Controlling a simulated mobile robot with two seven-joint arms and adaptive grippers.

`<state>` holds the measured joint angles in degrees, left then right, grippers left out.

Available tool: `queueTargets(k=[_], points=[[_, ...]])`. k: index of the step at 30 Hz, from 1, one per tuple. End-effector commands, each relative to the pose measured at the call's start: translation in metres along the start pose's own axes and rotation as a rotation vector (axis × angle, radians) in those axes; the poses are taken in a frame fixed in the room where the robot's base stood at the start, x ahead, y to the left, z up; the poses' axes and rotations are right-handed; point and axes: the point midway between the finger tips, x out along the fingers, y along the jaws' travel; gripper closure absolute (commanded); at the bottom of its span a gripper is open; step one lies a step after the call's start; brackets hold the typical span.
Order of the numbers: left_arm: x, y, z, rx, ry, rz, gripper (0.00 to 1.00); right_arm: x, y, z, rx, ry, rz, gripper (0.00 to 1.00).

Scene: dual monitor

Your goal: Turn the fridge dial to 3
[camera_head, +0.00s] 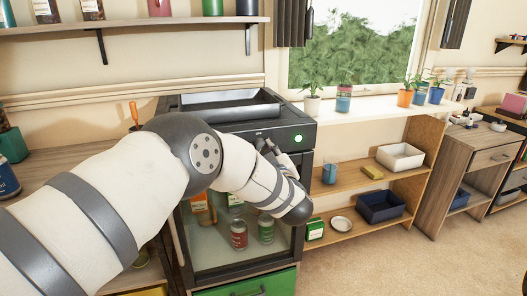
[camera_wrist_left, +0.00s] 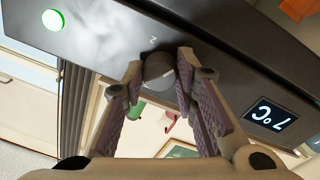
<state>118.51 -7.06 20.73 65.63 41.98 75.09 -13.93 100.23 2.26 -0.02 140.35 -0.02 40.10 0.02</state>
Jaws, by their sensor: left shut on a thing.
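The fridge (camera_head: 308,134) is a dark unit with a glass door, under the shelf in the head view. Its round grey dial (camera_wrist_left: 158,68) is on the dark front panel in the left wrist view. A small mark beside the dial looks like a 2. A display (camera_wrist_left: 271,115) on the panel reads 7°C, upside down in this view. My left gripper (camera_wrist_left: 160,76) is shut on the dial, one finger on each side. In the head view the left gripper (camera_head: 266,147) is at the panel, and the dial is hidden. My right gripper is not in view.
A green light (camera_head: 298,138) glows on the panel's right end. Jars and cans (camera_head: 239,234) stand behind the glass door. A green drawer (camera_head: 250,285) is below. Potted plants (camera_head: 312,98) line the sill, and a wooden shelf (camera_head: 350,176) with bins stands at right. The floor at right is clear.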

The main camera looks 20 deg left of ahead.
Motion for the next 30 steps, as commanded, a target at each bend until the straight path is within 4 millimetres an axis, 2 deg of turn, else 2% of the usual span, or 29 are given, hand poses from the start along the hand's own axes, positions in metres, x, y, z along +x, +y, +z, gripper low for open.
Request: queueTargets(k=[2, 3, 5, 13, 16, 24, 30], points=[[0.0, -0.001, 0.0, 0.001, 0.001, -0.001, 1.0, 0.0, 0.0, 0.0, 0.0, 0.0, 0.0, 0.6], [0.0, 0.0, 0.0, 0.001, 0.001, -0.001, 0.67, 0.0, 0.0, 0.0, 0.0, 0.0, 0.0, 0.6], [0.0, 0.0, 0.0, 0.001, 0.001, -0.001, 0.53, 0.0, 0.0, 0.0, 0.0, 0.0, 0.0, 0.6], [0.0, 0.0, 0.0, 0.0, 0.0, 0.0, 0.53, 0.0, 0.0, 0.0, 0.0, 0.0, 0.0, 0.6], [-0.008, 0.001, 0.0, 0.0, -0.001, 0.001, 0.53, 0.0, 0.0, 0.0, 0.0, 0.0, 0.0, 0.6], [-0.078, 0.001, 0.001, 0.002, -0.002, 0.003, 0.53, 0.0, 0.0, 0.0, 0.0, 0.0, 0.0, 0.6], [-0.114, 0.0, 0.0, 0.001, -0.001, 0.0, 0.53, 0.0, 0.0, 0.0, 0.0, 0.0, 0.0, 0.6]])
